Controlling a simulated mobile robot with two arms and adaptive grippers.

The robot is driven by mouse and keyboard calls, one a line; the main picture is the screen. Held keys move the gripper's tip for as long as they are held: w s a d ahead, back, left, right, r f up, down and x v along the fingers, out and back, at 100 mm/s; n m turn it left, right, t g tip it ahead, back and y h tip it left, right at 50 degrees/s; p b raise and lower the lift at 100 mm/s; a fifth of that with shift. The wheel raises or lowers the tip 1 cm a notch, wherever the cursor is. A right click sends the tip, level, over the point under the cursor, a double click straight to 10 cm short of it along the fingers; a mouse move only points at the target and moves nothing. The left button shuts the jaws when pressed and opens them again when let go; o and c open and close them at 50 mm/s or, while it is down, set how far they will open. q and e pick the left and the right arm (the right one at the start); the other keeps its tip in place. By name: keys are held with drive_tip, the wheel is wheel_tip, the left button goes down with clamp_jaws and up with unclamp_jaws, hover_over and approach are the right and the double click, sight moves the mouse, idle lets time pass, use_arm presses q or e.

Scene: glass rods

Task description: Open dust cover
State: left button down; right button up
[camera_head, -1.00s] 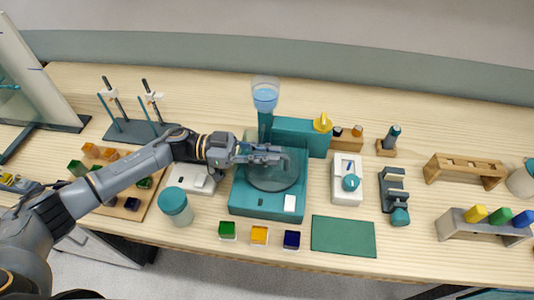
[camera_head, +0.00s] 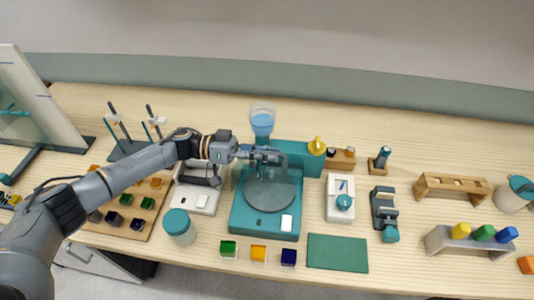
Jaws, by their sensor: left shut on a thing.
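A teal device (camera_head: 237,224) with a round grey plate (camera_head: 269,190) and a white pad at its front right stands in the middle of the table. Its clear, faintly tinted dust cover (camera_head: 284,163) is hard to make out; it appears raised towards the back, leaving the plate uncovered. My left gripper (camera_head: 274,155) reaches in from the left above the rear part of the device. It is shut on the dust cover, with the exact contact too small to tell. My right gripper is not in view.
A teal-lidded jar (camera_head: 180,227) and a white unit (camera_head: 193,199) are at left, a white knob box (camera_head: 340,200) at right. Small colored cubes and a green mat (camera_head: 337,253) are in front.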

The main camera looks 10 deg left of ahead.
use_arm(q)
drive_tip(key=c, duration=1.4)
unclamp_jaws()
drive_tip(key=shift+o, duration=0.2)
drive_tip(key=a, duration=1.2)
drive_tip(key=shift+c, duration=0.2)
